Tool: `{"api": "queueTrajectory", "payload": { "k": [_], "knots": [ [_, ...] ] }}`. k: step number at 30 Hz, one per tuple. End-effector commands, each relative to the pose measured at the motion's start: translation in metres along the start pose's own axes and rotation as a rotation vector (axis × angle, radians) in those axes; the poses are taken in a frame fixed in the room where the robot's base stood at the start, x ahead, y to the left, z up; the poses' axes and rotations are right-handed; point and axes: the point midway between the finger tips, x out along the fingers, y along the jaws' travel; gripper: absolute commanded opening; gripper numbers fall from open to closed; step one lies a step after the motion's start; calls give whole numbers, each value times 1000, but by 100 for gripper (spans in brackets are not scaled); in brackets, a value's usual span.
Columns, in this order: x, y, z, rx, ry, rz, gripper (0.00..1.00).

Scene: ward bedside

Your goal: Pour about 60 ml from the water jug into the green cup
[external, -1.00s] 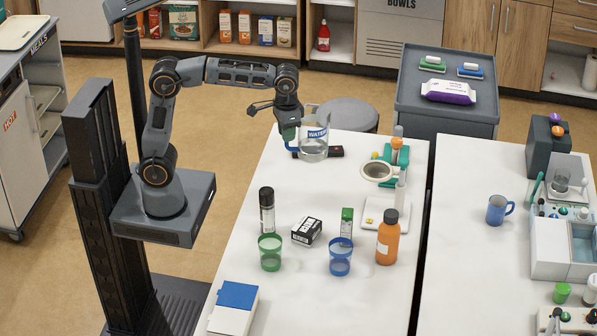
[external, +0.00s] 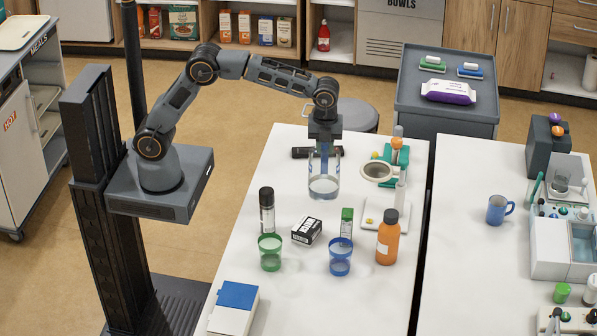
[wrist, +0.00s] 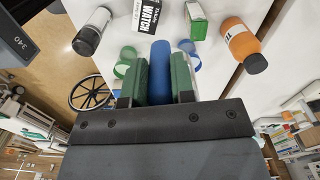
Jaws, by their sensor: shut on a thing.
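The clear water jug (external: 323,186) is upright over the far part of the near table, with water low inside. My gripper (external: 324,143) points down and is shut on its blue handle, which shows between the green finger pads in the wrist view (wrist: 160,76). I cannot tell exactly how far the jug's base is above the table. The green cup (external: 270,259) stands upright on the table, nearer the camera and left of the jug; part of it shows in the wrist view (wrist: 126,54). The jug's body is mostly hidden in the wrist view.
A dark-capped bottle (external: 267,211), a black-and-white box (external: 306,231), a small green-and-white box (external: 346,224), a blue cup (external: 340,260) and an orange bottle (external: 387,243) stand near the green cup. A magnifier stand (external: 378,171) is right of the jug. A blue-and-white box (external: 233,308) lies at front left.

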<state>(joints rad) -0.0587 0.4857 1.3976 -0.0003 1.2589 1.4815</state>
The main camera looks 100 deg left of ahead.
Motion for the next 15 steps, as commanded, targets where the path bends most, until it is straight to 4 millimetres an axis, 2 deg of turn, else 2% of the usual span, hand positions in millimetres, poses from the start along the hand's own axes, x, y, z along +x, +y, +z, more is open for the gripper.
{"api": "queueTrajectory", "payload": {
  "k": [1,6,15],
  "knots": [
    [-4,-5,-4,93,0,0,0],
    [2,-18,-16,416,0,0,0],
    [11,-32,-30,786,0,-1,0]
  ]
}}
